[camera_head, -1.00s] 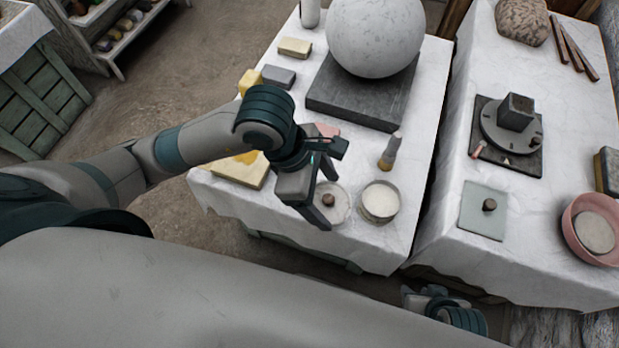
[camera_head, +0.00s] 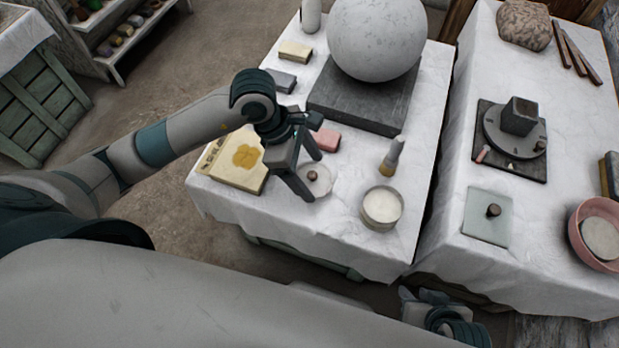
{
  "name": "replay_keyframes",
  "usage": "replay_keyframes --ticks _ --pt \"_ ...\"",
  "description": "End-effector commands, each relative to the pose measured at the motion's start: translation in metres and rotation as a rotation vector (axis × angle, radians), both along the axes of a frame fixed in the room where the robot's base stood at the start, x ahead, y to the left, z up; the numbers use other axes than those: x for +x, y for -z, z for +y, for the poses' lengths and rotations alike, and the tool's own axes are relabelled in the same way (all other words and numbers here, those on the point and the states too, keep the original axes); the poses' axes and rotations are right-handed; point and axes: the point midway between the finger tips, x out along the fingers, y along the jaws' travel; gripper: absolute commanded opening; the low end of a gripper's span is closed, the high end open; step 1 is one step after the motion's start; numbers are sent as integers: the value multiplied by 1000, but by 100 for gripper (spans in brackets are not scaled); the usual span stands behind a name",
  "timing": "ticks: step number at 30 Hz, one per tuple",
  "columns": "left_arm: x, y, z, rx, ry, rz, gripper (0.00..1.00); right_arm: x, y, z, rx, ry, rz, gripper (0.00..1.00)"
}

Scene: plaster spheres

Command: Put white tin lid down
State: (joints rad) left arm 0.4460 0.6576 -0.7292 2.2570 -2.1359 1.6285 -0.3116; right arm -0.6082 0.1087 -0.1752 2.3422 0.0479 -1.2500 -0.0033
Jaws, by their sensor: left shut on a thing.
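The white tin lid (camera_head: 323,186) is a pale disc with a small brown knob, near the front of the left table. My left gripper (camera_head: 312,178) is shut on the lid, with its fingers by the knob and partly covering the disc. I cannot tell whether the lid touches the cloth. The round tin (camera_head: 382,208) stands uncovered to the right of the lid, apart from it, with pale contents. My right gripper (camera_head: 424,300) is low at the bottom edge, away from the lid; its fingers are too unclear to read.
A stained yellowish board (camera_head: 232,165) lies left of the gripper. A large sphere (camera_head: 377,35) rests on a dark slab (camera_head: 362,103). Bare cloth lies in front.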

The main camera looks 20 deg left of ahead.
Motion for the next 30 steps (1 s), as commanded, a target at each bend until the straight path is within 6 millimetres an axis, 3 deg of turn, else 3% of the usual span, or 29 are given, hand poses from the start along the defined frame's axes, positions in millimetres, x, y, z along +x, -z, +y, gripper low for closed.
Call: replay_keyframes --ticks 13,26,27,29,30 --pt "-1 39 0 1 0 2 54 1 0 3 8 -2 -12 31" --pt "0 43 0 0 1 0 54 2 1 4 13 -2 -18 31" --pt "0 42 0 0 1 0 79 3 0 5 16 -3 -23 31" --pt "0 42 0 0 1 0 93 4 -1 5 16 -2 -26 31" --pt "0 42 0 0 0 0 93 4 -1 5 16 -2 -27 31"
